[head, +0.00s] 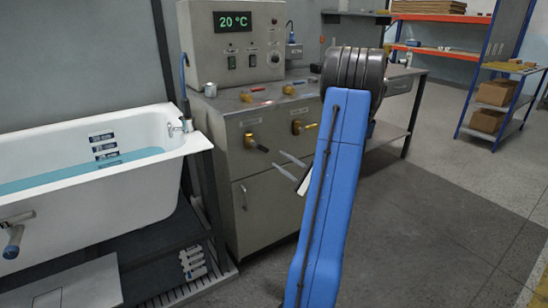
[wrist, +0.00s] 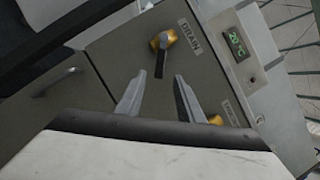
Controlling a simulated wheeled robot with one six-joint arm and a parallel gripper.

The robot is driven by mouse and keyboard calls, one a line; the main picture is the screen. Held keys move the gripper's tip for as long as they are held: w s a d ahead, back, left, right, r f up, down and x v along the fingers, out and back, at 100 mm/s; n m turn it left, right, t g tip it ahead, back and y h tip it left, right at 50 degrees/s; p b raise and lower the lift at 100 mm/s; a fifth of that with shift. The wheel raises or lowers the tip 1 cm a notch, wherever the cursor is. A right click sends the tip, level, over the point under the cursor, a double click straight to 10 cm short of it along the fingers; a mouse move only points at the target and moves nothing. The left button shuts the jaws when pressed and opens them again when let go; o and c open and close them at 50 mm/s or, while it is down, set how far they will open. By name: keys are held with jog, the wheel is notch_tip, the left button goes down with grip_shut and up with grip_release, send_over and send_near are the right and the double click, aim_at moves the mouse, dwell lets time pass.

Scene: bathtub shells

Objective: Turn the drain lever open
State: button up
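The drain lever (wrist: 163,39) has a brass body and a black handle, on the grey cabinet front beside a DRAIN label (wrist: 188,33). In the head view the left brass valve (head: 251,142) appears to be this lever, its black handle pointing right and slightly down. My gripper (head: 278,159) is open and empty, just right of and below the handle. In the wrist view my gripper (wrist: 159,76) has its fingers apart, and the handle's end appears between the two tips. I cannot tell how much depth separates them; no contact shows.
A second brass valve (head: 298,127) sits right of the lever, partly behind a finger in the wrist view. The cabinet (head: 250,186) carries a control box (head: 232,47) reading 20 °C. A white bathtub (head: 110,198) holding water stands left.

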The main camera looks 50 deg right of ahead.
jog(key=v, duration=0.7)
jog(key=shift+c, duration=0.3)
jog(key=shift+r, duration=0.1)
jog(key=c, duration=0.6)
jog(key=w+r+n+g+y, duration=0.1)
jog(key=r+n+g, duration=0.1)
jog(key=n, duration=0.2)
jog(key=w+d+r+n+g+y, duration=0.1)
jog(key=w+r+n+g+y, duration=0.1)
jog(key=r+n, duration=0.1)
jog(key=w+r+n+g+y, duration=0.1)
jog(key=r+n+g, duration=0.1)
jog(key=n, duration=0.3)
jog(key=shift+w+d+r+g+y, duration=0.2)
jog(key=shift+w+r+g+y, duration=0.05)
jog(key=shift+w+g+y, duration=0.1)
grip_shut()
jog(key=d+r+n+g+h, duration=0.35)
jog(key=r+n, duration=0.25)
jog(key=r, duration=0.3)
send_near(260, 147)
jog(key=w+d+f, duration=0.1)
jog(key=w+d, duration=0.3)
jog(key=w, duration=0.1)
jog(key=shift+a+f, duration=0.55)
jog(key=shift+f, duration=0.25)
jog(key=shift+a+f, duration=0.55)
jog(key=shift+f, duration=0.2)
